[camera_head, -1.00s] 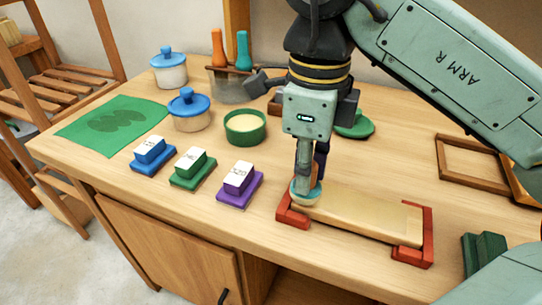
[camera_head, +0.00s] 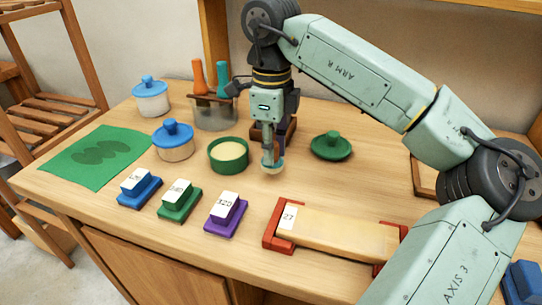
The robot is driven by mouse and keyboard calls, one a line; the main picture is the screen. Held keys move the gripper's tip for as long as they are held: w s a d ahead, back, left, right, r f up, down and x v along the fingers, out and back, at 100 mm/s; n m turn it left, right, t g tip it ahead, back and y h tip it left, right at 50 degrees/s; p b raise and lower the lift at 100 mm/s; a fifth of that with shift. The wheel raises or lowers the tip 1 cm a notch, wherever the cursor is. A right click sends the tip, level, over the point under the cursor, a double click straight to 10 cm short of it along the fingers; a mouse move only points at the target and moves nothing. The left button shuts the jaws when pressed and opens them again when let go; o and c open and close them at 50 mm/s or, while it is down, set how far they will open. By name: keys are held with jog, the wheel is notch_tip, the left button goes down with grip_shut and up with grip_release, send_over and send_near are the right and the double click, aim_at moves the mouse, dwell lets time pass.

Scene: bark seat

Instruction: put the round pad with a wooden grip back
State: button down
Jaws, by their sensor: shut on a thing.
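My gripper (camera_head: 268,155) points down and is shut on the round pad (camera_head: 272,170), whose pale underside shows just below the fingers. The fingers hide most of its wooden grip. The pad is over the table, right of the open green tub (camera_head: 228,168) of cream stuff; I cannot tell whether it touches the table. A dark brown wooden holder (camera_head: 288,128) stands just behind my gripper, partly hidden by it.
A pale board (camera_head: 345,236) lies in red clamps (camera_head: 272,235) at the front. A green lid (camera_head: 331,146) lies right of my gripper. Blue (camera_head: 140,190), green (camera_head: 179,200) and purple (camera_head: 226,212) blocks stand front left. A blue-lidded jar (camera_head: 173,148) is left of the tub.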

jog(key=shift+w+f+p, duration=0.2)
jog(key=shift+f+p, duration=0.25)
jog(key=shift+f, duration=1.35)
jog(key=shift+f, duration=0.2)
jog(key=c, duration=1.4)
grip_release()
jog(key=shift+r, duration=0.15)
notch_tip(320, 180, up, 12)
jog(key=shift+r+b, duration=0.1)
jog(key=shift+b, duration=0.35)
